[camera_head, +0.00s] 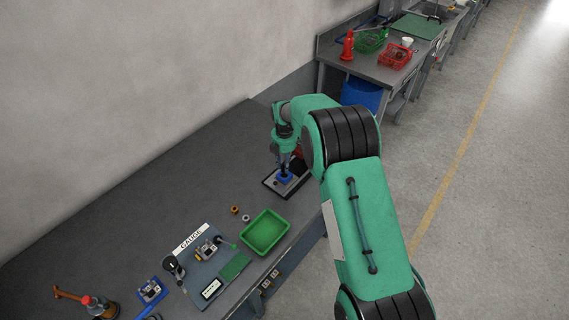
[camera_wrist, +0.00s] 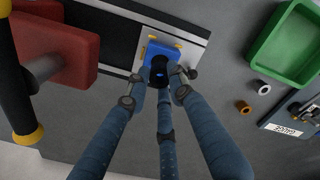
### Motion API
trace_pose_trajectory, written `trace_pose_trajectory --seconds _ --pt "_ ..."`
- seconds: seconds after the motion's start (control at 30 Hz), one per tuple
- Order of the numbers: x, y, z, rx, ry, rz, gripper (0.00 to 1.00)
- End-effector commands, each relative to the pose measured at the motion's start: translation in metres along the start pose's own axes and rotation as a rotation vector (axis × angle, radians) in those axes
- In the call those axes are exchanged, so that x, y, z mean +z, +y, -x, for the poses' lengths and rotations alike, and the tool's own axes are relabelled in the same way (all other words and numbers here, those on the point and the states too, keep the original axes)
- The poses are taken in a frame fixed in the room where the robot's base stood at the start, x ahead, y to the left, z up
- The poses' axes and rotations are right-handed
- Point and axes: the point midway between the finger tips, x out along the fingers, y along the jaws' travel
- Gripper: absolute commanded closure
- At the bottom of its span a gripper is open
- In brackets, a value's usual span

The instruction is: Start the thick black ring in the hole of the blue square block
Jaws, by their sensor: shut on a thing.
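In the head view the block (camera_head: 285,178) lies beneath my gripper (camera_head: 286,170). My gripper (camera_wrist: 161,77) is shut on the thick black ring (camera_wrist: 159,64), its slim blue-grey fingers around it. The ring is over the block, and blue shows through its bore. The block's hole is hidden behind the ring and fingers. I cannot tell whether the ring touches the block or is apart from it.
A green tray (camera_head: 265,232) stands nearby, with an orange-brown ring (camera_head: 235,210) and a grey ring (camera_head: 246,218) beside it. A gauge board (camera_head: 215,262) lies farther left. The bench's back left is clear.

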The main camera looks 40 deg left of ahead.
Motion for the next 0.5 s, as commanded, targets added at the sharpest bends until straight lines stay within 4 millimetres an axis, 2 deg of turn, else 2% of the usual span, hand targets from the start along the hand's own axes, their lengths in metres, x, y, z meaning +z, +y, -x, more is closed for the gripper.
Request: trace_pose_trajectory --seconds 0.23,0.5 --pt "0.0 0.0 -0.019 0.0 0.0 0.0 1.0" --pt "0.0 0.0 -0.017 0.0 0.0 0.0 1.0"
